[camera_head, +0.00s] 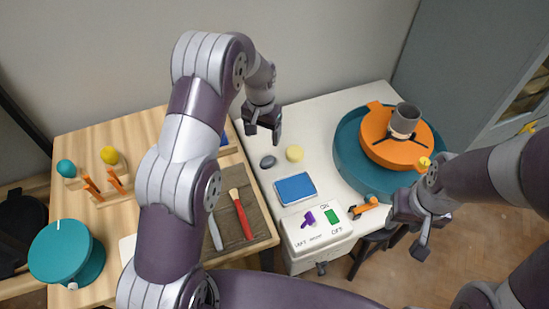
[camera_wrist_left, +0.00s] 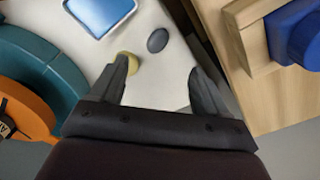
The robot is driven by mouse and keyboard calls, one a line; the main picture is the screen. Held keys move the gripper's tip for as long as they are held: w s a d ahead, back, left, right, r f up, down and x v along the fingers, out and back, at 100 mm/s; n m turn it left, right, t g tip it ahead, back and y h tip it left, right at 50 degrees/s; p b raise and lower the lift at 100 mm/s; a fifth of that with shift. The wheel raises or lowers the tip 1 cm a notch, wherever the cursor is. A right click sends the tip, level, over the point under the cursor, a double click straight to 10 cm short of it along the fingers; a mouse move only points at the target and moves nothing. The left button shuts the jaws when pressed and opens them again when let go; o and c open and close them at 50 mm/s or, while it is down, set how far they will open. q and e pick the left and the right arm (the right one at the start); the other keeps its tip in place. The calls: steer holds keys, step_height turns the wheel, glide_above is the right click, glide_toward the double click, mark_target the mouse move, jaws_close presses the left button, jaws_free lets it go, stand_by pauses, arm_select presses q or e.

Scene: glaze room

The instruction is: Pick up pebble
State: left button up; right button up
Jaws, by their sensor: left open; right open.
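The pebble (camera_head: 268,161) is a small dark grey oval on the white tabletop, near the table's left edge. It also shows in the left wrist view (camera_wrist_left: 157,40), beyond the fingertips and between their lines. My left gripper (camera_head: 262,132) is open and empty above the table, behind the pebble in the head view; in the left wrist view its two fingers (camera_wrist_left: 160,75) are spread apart. It does not touch the pebble. My right gripper (camera_head: 428,236) is open and empty at the right, near the front of the teal wheel basin.
A yellow round piece (camera_head: 294,153) lies close beside the pebble, partly behind a finger in the wrist view. A blue sponge-like block (camera_head: 295,188) lies in front. The teal basin (camera_head: 349,165) with an orange wheel stands right. A wooden table (camera_head: 84,140) with tools adjoins left.

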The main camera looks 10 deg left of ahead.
mark_target(267, 160)
arm_select(q)
steer(key=f, duration=0.5)
steer(key=w+f+p, duration=0.1)
steer(key=f, duration=0.4)
steer(key=w+f+p, duration=0.1)
steer(key=f, duration=0.4)
steer(key=shift+d+f, duration=0.25)
steer(key=shift+d, duration=0.05)
steer(key=c, duration=1.1)
